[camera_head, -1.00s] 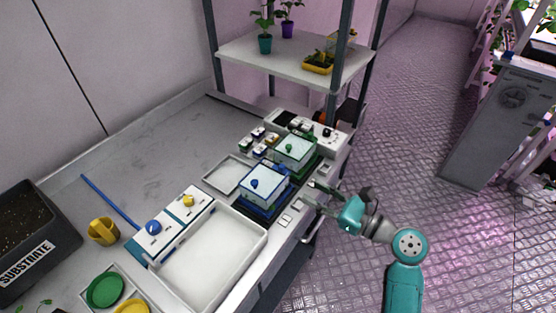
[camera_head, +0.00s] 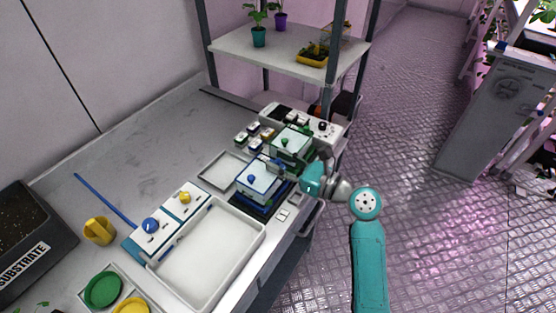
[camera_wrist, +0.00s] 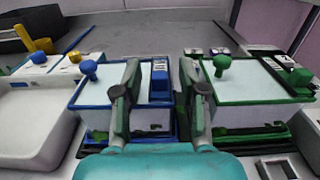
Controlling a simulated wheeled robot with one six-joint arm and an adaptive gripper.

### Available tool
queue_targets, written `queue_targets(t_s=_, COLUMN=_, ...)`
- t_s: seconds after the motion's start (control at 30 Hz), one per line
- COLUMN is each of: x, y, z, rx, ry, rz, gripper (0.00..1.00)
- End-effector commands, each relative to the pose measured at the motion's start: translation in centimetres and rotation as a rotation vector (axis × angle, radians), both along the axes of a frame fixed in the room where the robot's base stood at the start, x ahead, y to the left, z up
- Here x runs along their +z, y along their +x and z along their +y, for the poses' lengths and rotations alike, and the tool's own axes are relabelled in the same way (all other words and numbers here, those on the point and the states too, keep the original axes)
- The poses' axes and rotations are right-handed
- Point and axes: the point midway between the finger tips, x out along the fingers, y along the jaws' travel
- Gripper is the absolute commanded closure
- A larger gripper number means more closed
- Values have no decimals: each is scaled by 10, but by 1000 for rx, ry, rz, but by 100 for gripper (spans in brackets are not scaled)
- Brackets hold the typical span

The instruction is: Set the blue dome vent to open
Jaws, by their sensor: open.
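The blue dome (camera_head: 258,184) is a pale box with a blue rim and a round blue knob, standing on the bench. It also shows left of centre in the wrist view (camera_wrist: 110,92). A small blue block, apparently its vent (camera_wrist: 160,86), sits at the right side of its lid with a pale marking on top. My gripper (camera_wrist: 160,72) is open, with one finger on each side of this block as seen from the wrist. I cannot tell whether the fingers touch it. In the head view, my gripper (camera_head: 283,165) is partly hidden near the domes.
A green dome (camera_wrist: 240,85) with a green knob stands close on the right of my gripper. A white tray (camera_head: 251,216) and boxes with blue (camera_head: 150,226) and yellow (camera_head: 185,197) knobs lie to the left. A shelf (camera_head: 285,62) stands behind.

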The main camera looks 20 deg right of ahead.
Motion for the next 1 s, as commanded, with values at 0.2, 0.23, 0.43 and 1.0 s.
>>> queue_targets(t_s=0.2, x=0, y=6, z=5, rx=0, ry=0, rz=0, gripper=58)
queue_targets(t_s=0.23, x=0, y=6, z=5, rx=0, ry=0, rz=0, gripper=58)
queue_targets(t_s=0.43, x=0, y=6, z=5, rx=0, ry=0, rz=0, gripper=66)
queue_targets(t_s=1.0, x=0, y=20, z=15, rx=3, ry=-1, rz=-1, gripper=100)
